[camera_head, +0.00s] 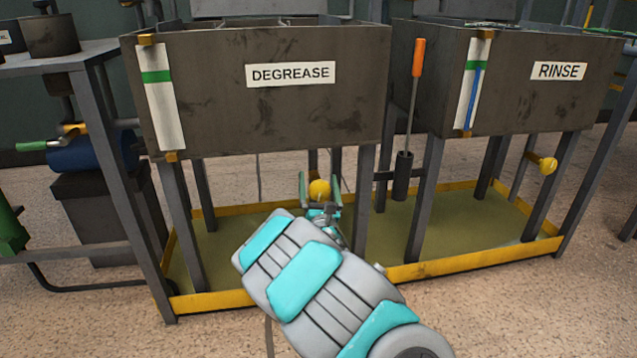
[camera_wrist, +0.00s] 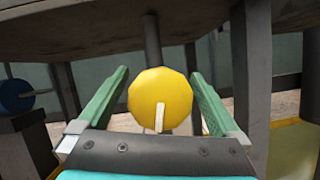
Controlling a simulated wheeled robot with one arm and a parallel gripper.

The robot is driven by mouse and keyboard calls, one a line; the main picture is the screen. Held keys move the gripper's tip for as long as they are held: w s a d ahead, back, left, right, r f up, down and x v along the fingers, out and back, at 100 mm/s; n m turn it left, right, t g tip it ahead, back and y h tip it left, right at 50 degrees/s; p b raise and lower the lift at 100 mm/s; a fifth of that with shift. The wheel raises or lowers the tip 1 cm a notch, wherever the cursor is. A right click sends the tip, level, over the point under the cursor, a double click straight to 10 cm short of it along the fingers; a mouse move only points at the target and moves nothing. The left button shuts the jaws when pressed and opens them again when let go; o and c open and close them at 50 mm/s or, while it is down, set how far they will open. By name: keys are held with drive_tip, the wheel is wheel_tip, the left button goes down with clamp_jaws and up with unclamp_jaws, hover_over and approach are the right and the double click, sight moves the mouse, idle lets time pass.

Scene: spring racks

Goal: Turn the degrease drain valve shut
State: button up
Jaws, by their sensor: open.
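The degrease tank (camera_head: 210,95) is a dark box on legs with a white DEGREASE label (camera_head: 290,74). Its drain valve (camera_head: 319,190) shows as a yellow round body under the tank, and in the wrist view the yellow valve (camera_wrist: 160,98) hangs below a dark vertical pipe (camera_wrist: 152,42). My gripper (camera_head: 320,188) is open, with one green finger on each side of the valve. In the wrist view my gripper (camera_wrist: 160,100) shows gaps between both fingers and the valve. The fingers hold nothing.
An orange-handled tool (camera_head: 417,58) sits in a dark holder (camera_head: 403,178) between the tanks. A yellow-rimmed drip tray (camera_head: 215,300) lies below. Grey tank legs (camera_head: 363,195) stand close to my gripper.

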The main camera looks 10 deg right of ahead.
drive_tip(key=shift+w, duration=0.15)
drive_tip(key=c, duration=1.2)
drive_tip(key=shift+c, duration=0.2)
